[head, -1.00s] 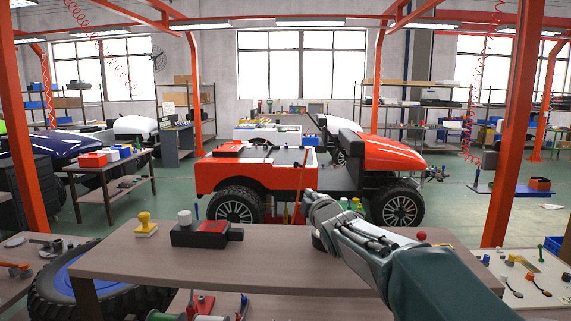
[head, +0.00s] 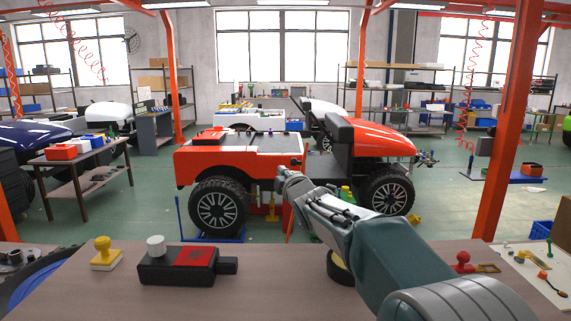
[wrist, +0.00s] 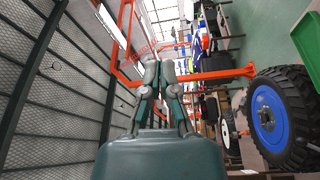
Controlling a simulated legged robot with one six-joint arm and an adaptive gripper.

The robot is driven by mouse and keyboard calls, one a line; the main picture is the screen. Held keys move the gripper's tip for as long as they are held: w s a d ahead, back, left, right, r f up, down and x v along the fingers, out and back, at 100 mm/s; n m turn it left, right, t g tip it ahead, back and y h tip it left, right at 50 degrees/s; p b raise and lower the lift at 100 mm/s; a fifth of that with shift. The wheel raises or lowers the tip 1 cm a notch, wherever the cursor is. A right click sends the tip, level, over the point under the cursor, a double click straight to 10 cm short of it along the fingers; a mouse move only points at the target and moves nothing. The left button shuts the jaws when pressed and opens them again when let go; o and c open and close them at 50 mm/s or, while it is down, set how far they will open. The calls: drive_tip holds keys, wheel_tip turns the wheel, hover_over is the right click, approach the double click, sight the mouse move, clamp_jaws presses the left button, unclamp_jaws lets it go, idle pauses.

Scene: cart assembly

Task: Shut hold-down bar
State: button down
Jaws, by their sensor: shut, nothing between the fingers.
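I cannot make out the hold-down bar for certain in either view. The red cart (head: 225,165) with black wheels stands beyond the workbench in the head view. It has a grey flat top panel (head: 262,143) at its left part and an orange-red hood (head: 385,141) at its right. My gripper (head: 281,179) is shut and empty, reaching over the bench toward the cart's side. It looks in front of the cart, and I see no contact. In the wrist view my gripper (wrist: 160,70) also shows its fingers together with nothing between them.
The workbench (head: 80,290) lies close in front. On it stand a yellow stamp-like knob (head: 105,254), a black and red box (head: 178,266) and a red knob (head: 462,262). An orange post (head: 515,120) rises at right. Green floor between bench and cart is mostly clear.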

drive_tip(key=w+d, duration=0.1)
drive_tip(key=w, duration=0.7)
drive_tip(key=shift+f, duration=0.2)
idle(0.4)
drive_tip(key=d+f+m+t, duration=0.1)
drive_tip(key=d+f+m, duration=0.2)
drive_tip(key=d, duration=1)
drive_tip(key=shift+d, duration=0.35)
drive_tip(key=shift+a, duration=0.1)
